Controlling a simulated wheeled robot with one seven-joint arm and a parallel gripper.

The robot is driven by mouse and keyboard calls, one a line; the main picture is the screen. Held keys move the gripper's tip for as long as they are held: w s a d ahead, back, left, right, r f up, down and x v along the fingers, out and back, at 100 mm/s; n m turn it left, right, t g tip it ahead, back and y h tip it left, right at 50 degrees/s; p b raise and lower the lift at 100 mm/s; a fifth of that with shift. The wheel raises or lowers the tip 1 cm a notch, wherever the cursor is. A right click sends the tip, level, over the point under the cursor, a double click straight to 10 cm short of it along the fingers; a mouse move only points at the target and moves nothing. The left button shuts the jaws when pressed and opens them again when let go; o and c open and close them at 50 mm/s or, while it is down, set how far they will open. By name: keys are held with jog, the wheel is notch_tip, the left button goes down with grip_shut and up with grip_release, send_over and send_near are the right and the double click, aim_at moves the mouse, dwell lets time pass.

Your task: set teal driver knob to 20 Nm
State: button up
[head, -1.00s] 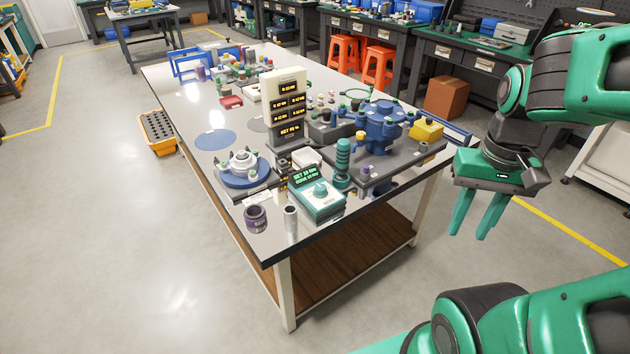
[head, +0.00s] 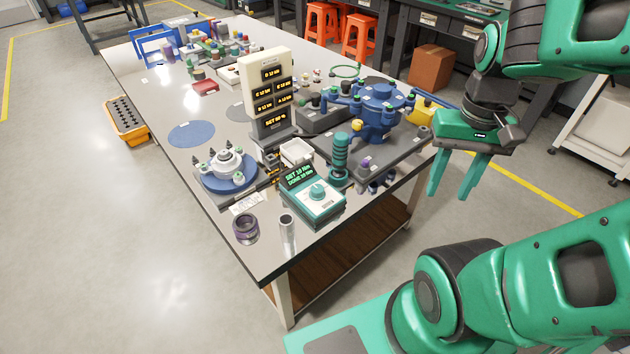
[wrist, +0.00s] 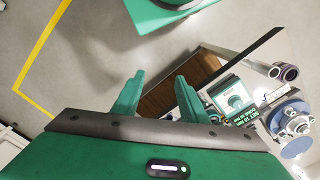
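The knob also shows in the wrist view (wrist: 235,101), beyond my fingers. A ribbed teal driver (head: 340,158) stands upright just behind the controller. My gripper (head: 453,198) hangs to the right of the table, fingers pointing down, apart and empty. It is well away from the knob and touches nothing.
A purple ring (head: 246,228) and a metal cylinder (head: 287,230) stand left of the controller at the table edge. A white tray (head: 296,153) and the display tower (head: 266,85) are behind it. A blue flanged fixture (head: 376,115) stands between gripper and table middle.

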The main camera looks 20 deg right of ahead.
jog(key=shift+o, duration=0.2)
jog(key=shift+w+r+n, duration=0.15)
jog(key=shift+r+n, duration=0.3)
jog(key=shift+n, duration=0.15)
jog(key=n, duration=1.6)
send_near(317, 188)
notch_tip(317, 188, down, 8)
jog(key=shift+a+f, duration=0.1)
jog(key=shift+f, duration=0.1)
jog(key=shift+c, duration=0.6)
jog(key=c, duration=0.9)
